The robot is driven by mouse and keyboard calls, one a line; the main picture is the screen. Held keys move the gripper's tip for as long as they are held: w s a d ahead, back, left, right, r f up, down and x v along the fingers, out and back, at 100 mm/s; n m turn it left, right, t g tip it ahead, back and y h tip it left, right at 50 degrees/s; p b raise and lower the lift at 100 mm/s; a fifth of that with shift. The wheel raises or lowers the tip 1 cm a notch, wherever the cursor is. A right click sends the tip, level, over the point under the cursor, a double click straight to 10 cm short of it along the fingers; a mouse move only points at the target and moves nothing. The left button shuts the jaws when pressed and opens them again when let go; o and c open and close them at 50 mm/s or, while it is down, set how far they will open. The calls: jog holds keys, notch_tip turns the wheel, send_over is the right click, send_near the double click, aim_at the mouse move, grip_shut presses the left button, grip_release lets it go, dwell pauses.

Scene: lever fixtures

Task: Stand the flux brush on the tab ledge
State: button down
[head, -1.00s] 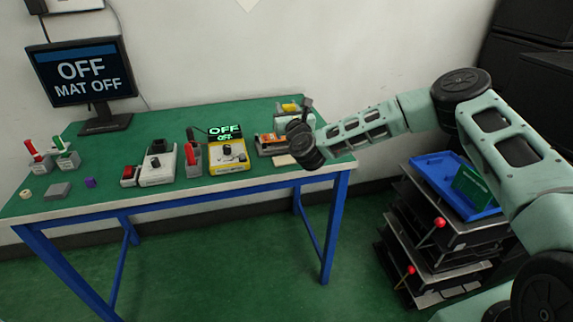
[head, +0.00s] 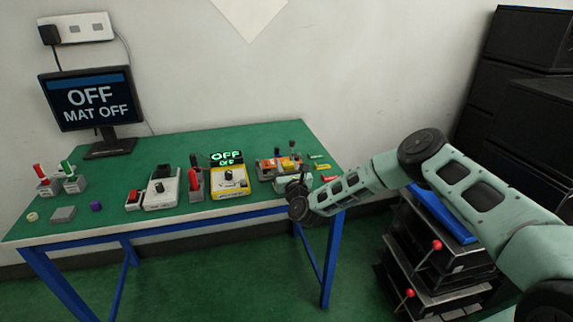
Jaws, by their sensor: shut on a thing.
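My gripper (head: 290,182) is low over the right end of the green table, in front of the fixture (head: 264,172) with orange parts. Its jaws are small here and partly hidden by my wrist. They are shut on the flux brush, of which little can be made out. A thin dark upright shape (head: 291,146) shows just above the gripper; I cannot tell whether it is held or part of the fixture. The tab ledge cannot be told apart from the fixture and gripper.
A yellow box (head: 231,182) with a knob and OFF display stands left of the fixture. Grey boxes (head: 163,192) and a monitor (head: 92,98) reading "MAT OFF" are further left. A red piece (head: 329,178) lies by the right edge. Black shelving with a blue tray (head: 445,212) stands right.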

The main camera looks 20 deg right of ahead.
jog(key=shift+f+b, duration=0.15)
jog(key=shift+b, duration=0.15)
jog(key=c, duration=1)
grip_release()
